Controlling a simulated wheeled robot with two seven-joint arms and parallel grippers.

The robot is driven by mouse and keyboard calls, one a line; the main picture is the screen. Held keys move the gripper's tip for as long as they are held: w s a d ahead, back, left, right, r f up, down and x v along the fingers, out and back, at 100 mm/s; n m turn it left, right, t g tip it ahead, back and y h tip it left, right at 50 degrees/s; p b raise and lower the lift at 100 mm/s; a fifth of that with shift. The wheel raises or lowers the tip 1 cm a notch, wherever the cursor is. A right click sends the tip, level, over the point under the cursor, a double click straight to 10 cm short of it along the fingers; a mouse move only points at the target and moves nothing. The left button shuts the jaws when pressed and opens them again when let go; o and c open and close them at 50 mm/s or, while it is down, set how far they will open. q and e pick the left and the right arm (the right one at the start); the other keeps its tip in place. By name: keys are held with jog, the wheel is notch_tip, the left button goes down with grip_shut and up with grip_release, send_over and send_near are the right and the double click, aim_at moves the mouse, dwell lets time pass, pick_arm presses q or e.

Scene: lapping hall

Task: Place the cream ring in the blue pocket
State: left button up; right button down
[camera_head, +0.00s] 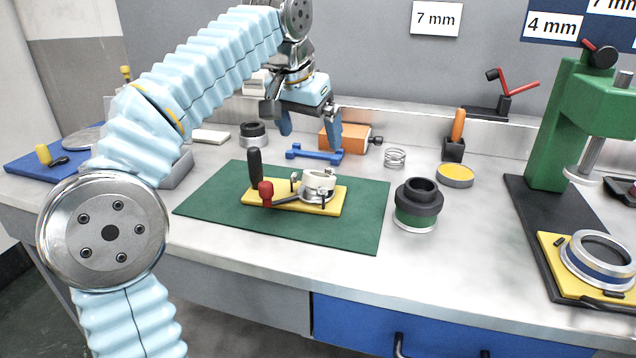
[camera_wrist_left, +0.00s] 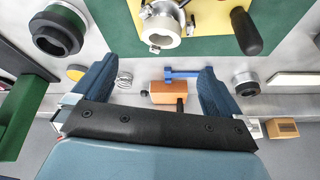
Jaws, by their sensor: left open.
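A cream ring (camera_head: 318,182) sits in a clamp fixture on a yellow plate (camera_head: 333,206) on the green mat (camera_head: 215,205). The fixture has a black upright handle and a red-tipped lever. The ring also shows at the top of the left wrist view (camera_wrist_left: 160,28). My left gripper (camera_head: 311,141) is open and empty above the back of the bench, behind the fixture. Its two blue fingers frame the left wrist view (camera_wrist_left: 156,70). A ring with a blue band (camera_head: 590,268) sits on another yellow plate at the right; I cannot tell whether this is the blue pocket.
A black-and-green cylinder (camera_head: 416,210) stands right of the mat. An orange block (camera_head: 345,136), a blue bar (camera_head: 308,153), a spring (camera_head: 395,158) and a yellow-topped tin (camera_head: 455,175) lie behind. A green press (camera_head: 556,125) stands at the right. The front bench strip is clear.

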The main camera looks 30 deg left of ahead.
pick_arm(q)
send_near(317, 172)
jog(key=shift+s+d+f, duration=0.1)
jog(key=shift+d+f, duration=0.3)
jog(key=shift+f, duration=0.2)
jog(key=shift+d+f, duration=0.35)
jog(key=shift+f, duration=0.2)
jog(key=shift+s+x, duration=0.15)
jog(key=shift+x, duration=1.25)
jog(key=shift+s+x, duration=0.1)
jog(key=shift+x, duration=1.25)
jog(key=shift+a, duration=0.1)
jog(key=c, duration=1.3)
